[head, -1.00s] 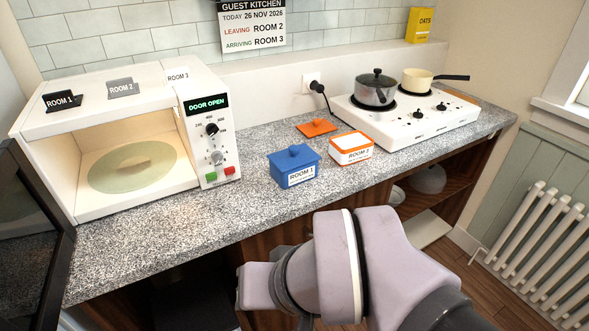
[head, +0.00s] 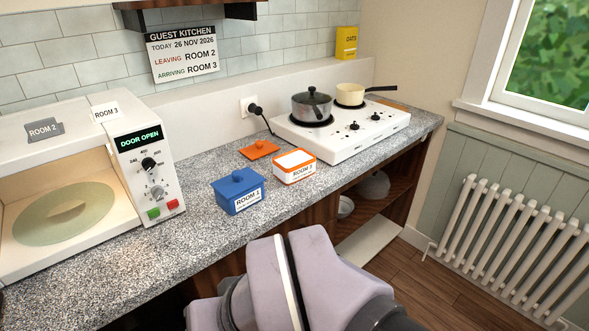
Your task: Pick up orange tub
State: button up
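The orange tub (head: 295,177) stands upright on the speckled counter, right of the middle. It has an orange rim, white-looking contents and a white label that seems to read ROOM 2. Its lid is off; an orange lid with a knob (head: 260,150) lies flat on the counter behind it to the left. A blue tub (head: 238,203) with its lid on, labelled ROOM 1, stands to its left and nearer. My arm rises at the bottom of the view, apart from the tubs. My gripper is not visible.
A microwave (head: 157,178) with its display reading DOOR OPEN stands at the left. A white hob (head: 349,140) with a grey lidded pot (head: 312,106) and a cream pan (head: 350,95) stands behind the orange tub to the right. A plug and cord (head: 262,118) hang behind the lid.

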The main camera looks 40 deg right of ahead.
aim_at(290, 167)
jog(key=i+l+u, duration=0.1)
jog(key=l, duration=0.2)
jog(key=i+l+u, duration=0.1)
jog(key=l, duration=0.25)
jog(key=i+l, duration=0.25)
jog(key=i+l+u, duration=0.15)
jog(key=l, duration=0.3)
jog(key=i+l+u, duration=0.1)
jog(key=l, duration=0.25)
